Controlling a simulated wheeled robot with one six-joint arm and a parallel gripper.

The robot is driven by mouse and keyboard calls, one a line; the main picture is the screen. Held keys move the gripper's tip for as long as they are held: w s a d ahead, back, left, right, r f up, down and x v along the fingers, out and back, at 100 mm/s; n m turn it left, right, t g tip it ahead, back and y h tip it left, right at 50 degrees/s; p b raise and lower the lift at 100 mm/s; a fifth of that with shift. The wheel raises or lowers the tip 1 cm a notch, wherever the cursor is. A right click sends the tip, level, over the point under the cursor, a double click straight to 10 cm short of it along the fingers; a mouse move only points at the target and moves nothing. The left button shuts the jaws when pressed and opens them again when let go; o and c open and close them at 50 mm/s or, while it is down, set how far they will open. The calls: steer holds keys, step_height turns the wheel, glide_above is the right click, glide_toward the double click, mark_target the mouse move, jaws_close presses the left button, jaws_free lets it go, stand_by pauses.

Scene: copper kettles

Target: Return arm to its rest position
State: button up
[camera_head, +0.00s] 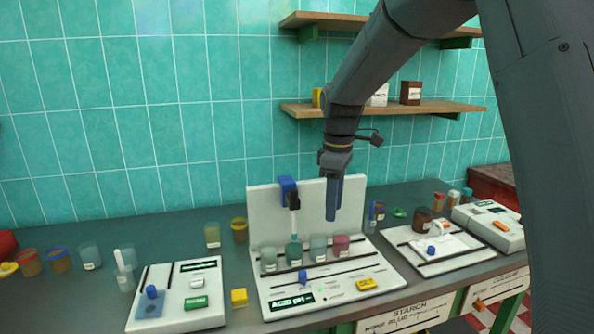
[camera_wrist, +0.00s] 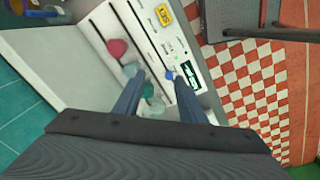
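My gripper (camera_head: 334,212) hangs from my raised arm with its fingers pointing down, in front of the white back panel (camera_head: 265,205) of the middle station, labelled with acid and pH. In the wrist view my gripper (camera_wrist: 159,80) has its two blue-grey fingers apart, with nothing held between them. Below it, the station's row holds a red beaker (camera_head: 341,245), a teal one (camera_head: 294,251) and clear ones. A dark probe (camera_head: 294,203) hangs from a blue holder left of my gripper. The fingers appear clear of the beakers.
Another white station (camera_head: 180,295) stands at left, and the starch station (camera_head: 432,245) at right. Loose jars (camera_head: 59,259) stand at far left. A red-and-white checked floor (camera_wrist: 255,85) shows beyond the counter.

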steer(key=s+d+f+m, duration=0.3)
steer(key=s+f+m, duration=0.1)
steer(key=s, duration=0.4)
steer(key=s+d+f+m, duration=0.3)
steer(key=s+f+m, duration=0.1)
steer(key=s, duration=0.4)
steer(key=s+d+f+m, duration=0.4)
steer(key=s+f+m, duration=0.1)
steer(key=s, duration=0.3)
steer(key=shift+s+m+t+b, duration=0.15)
steer(key=shift+m+t+b, duration=0.15)
steer(key=shift+t+b, duration=0.1)
